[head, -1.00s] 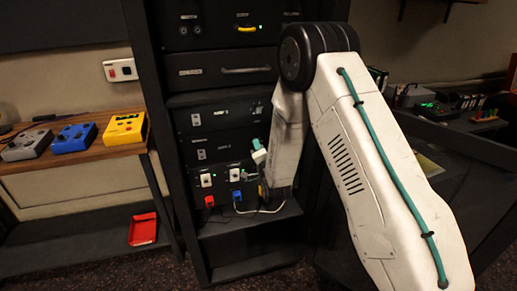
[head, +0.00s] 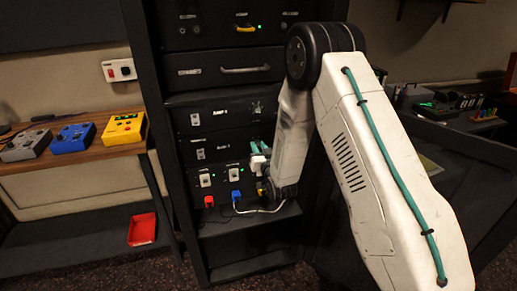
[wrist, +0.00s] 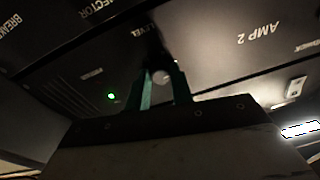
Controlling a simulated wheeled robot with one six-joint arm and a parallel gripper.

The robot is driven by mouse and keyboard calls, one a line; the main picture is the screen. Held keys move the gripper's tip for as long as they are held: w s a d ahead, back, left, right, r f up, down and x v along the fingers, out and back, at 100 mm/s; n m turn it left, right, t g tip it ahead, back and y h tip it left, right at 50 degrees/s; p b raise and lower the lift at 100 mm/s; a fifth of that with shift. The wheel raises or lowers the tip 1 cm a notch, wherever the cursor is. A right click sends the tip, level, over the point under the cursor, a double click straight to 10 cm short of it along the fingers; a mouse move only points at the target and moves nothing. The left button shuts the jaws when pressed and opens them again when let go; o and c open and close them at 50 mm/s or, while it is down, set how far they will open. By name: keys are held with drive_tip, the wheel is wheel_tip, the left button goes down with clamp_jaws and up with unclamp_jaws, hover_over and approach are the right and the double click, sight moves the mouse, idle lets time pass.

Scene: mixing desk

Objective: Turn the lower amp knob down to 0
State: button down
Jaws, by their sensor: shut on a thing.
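My gripper (wrist: 163,82) has two teal fingers, closed around the lower amp's knob, a small round grey knob (wrist: 162,76) under a partly hidden level label. The panel there is marked AMP 2 (wrist: 258,36). In the head view my gripper (head: 260,147) is at the right part of the black lower amp panel (head: 228,148), and the knob is hidden behind it. A green light (wrist: 111,96) glows on a panel beside the fingers in the wrist view. The knob's pointer and its scale cannot be read.
The upper amp panel (head: 225,112), marked AMP 1, lies just above. Below are a breaker panel with white switches (head: 205,180), a red plug (head: 209,200), a blue plug (head: 236,195) and a white cable (head: 262,210) close under my gripper. A wooden bench (head: 85,150) stands left.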

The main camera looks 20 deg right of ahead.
drive_tip(key=n, duration=0.6)
drive_tip(key=shift+n+g+y, duration=0.3)
drive_tip(key=shift+n, duration=0.1)
drive_tip(key=n, duration=0.6)
drive_tip(key=shift+d+n, duration=0.15)
drive_tip(key=shift+n, duration=0.15)
drive_tip(key=c, duration=1.2)
unclamp_jaws()
drive_tip(key=shift+r, duration=0.1)
drive_tip(key=shift+c, duration=0.2)
drive_tip(key=s, duration=0.8)
drive_tip(key=shift+d, duration=0.35)
drive_tip(key=shift+w, duration=0.1)
